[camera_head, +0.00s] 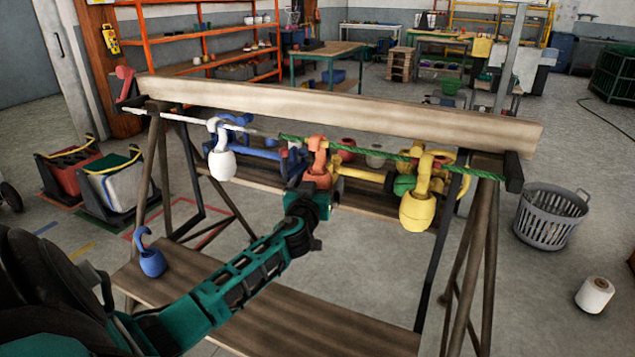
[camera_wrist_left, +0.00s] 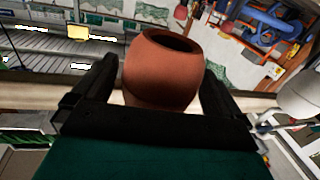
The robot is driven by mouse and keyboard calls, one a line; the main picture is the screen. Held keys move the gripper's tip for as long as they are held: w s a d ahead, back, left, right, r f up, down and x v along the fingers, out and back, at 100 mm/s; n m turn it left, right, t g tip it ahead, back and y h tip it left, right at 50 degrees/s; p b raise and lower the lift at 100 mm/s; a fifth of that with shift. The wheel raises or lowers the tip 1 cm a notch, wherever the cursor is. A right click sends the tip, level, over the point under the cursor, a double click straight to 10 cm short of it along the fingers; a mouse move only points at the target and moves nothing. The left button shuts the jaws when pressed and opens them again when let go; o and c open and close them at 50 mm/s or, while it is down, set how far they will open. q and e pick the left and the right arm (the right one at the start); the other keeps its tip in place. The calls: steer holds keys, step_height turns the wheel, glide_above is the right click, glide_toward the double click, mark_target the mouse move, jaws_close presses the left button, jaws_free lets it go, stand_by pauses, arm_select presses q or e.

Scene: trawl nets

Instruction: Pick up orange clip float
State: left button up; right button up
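The orange clip float (camera_head: 317,178) hangs by its hook from the line along the long wooden beam, between the white and yellow floats. My left gripper (camera_head: 308,203) reaches up to it from below and in front, partly hiding its lower body. In the left wrist view, the float's round body (camera_wrist_left: 160,75) with a dark opening sits between the two fingers (camera_wrist_left: 158,85). The fingers look apart, with a narrow gap beside the float; whether either touches it is hard to tell. My right gripper is not in view.
A white clip float (camera_head: 222,162) and a yellow clip float (camera_head: 417,208) hang to either side. A blue clip float (camera_head: 152,262) stands on the lower plank. The wooden beam (camera_head: 330,105) runs above. A grey basket (camera_head: 547,215) stands on the floor at right.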

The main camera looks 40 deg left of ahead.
arm_select(q)
steer(key=c, duration=0.9)
steer(key=shift+c, duration=0.4)
steer(key=shift+r, duration=0.1)
